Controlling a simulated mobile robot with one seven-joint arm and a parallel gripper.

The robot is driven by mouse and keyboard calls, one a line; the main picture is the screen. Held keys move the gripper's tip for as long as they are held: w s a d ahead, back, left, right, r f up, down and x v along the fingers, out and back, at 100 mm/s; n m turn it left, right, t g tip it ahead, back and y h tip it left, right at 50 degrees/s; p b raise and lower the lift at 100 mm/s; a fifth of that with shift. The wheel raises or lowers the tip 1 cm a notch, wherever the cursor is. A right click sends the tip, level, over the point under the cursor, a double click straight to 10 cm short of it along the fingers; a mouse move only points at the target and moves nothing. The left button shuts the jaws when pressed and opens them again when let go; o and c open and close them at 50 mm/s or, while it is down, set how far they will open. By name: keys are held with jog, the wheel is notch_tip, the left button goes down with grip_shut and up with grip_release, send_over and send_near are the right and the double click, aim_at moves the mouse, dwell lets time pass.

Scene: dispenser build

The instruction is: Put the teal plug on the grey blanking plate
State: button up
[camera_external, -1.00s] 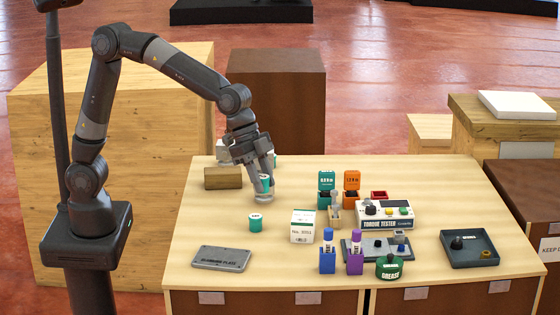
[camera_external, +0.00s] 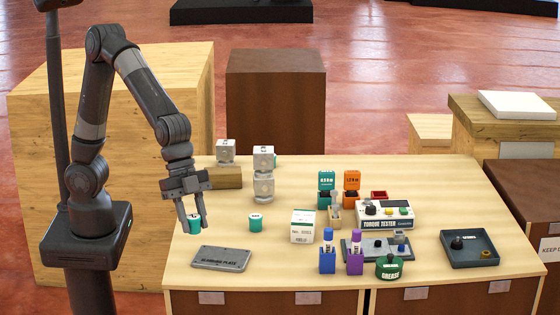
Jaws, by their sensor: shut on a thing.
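My gripper (camera_external: 193,231) is shut on a teal plug (camera_external: 195,224), a short cylinder with a light top. It holds the plug above the left part of the table, just behind and left of the grey blanking plate (camera_external: 222,258). The plate lies flat near the table's front left corner and its visible top is bare. A second teal plug (camera_external: 256,223) stands upright on the table to the right of my gripper. Whether the held plug is tilted is too small to tell.
Stacked grey blocks (camera_external: 263,174) and a wooden block (camera_external: 224,177) stand behind. A white box (camera_external: 302,226), blue and purple holders (camera_external: 328,260), a green grease tin (camera_external: 389,266), the torque tester (camera_external: 385,214) and a dark tray (camera_external: 470,248) occupy the right.

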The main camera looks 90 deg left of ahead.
send_over(223, 263)
jog(key=s+a, duration=0.1)
notch_tip(223, 263, down, 4)
jog(key=shift+a+r, duration=0.1)
jog(key=shift+f, duration=1.95)
jog(key=shift+f, duration=0.15)
jog(key=o, duration=1)
jog(key=v, duration=1.2)
